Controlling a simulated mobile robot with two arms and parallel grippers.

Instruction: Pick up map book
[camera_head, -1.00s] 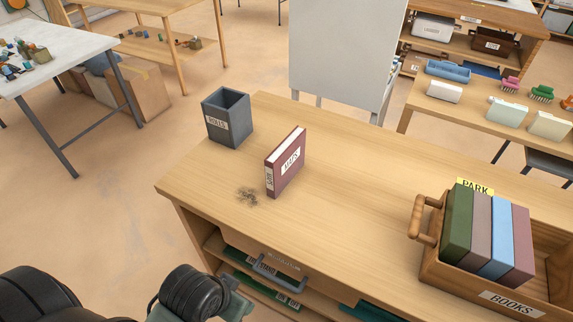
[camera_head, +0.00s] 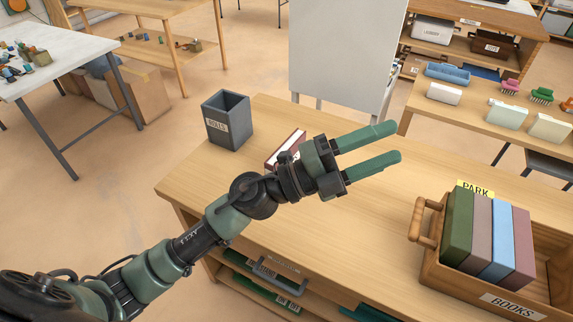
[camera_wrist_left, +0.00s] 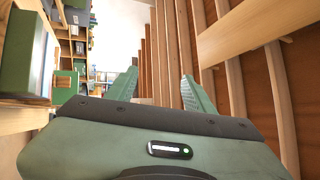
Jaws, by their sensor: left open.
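The map book (camera_head: 285,147), dark red with a white label, stands upright on the wooden table (camera_head: 350,240). In the head view my left forearm and wrist hide most of it, leaving its upper part in sight. My left gripper (camera_head: 395,142) is open and empty, above the table to the right of the book, its two green fingers pointing right. In the left wrist view the fingers (camera_wrist_left: 160,90) are spread apart with nothing between them, and the book does not show there. My right gripper is not in view.
A grey bin (camera_head: 227,120) stands at the table's back left corner. A wooden crate (camera_head: 427,262) labelled BOOKS, holding several upright books, sits at the right. The table between the left arm and the crate is clear.

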